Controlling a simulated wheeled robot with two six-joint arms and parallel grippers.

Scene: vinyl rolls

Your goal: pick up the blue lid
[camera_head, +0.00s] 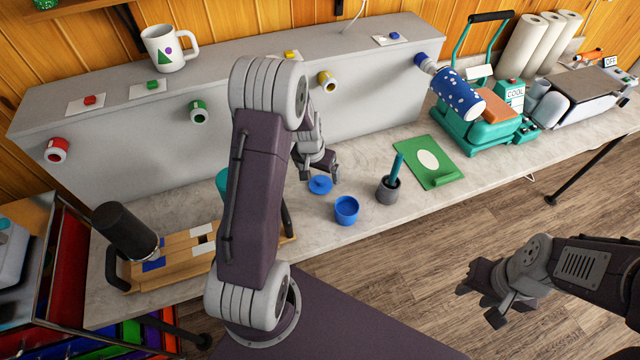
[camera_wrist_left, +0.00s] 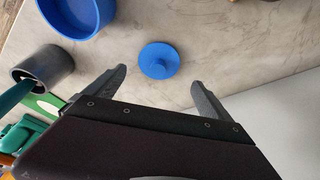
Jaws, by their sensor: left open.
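The blue lid (camera_head: 320,185) is a small disc with a knob, lying on the marble counter in the head view. It also shows in the left wrist view (camera_wrist_left: 159,61), just beyond and between my open fingertips. My left gripper (camera_head: 319,174) is open and empty above the lid; it also shows in the left wrist view (camera_wrist_left: 160,85). The blue cup (camera_head: 346,211) stands open beside the lid, towards the counter's front edge. My right gripper (camera_head: 484,304) hangs over the floor at the right, with its fingers apart and nothing between them.
A grey pot (camera_head: 388,191) with a teal stick stands right of the cup. A green board (camera_head: 428,160) lies further right. A grey wall box (camera_head: 290,135) with coloured pegs runs behind the counter (camera_head: 308,218). A wooden board (camera_head: 180,262) lies at the left.

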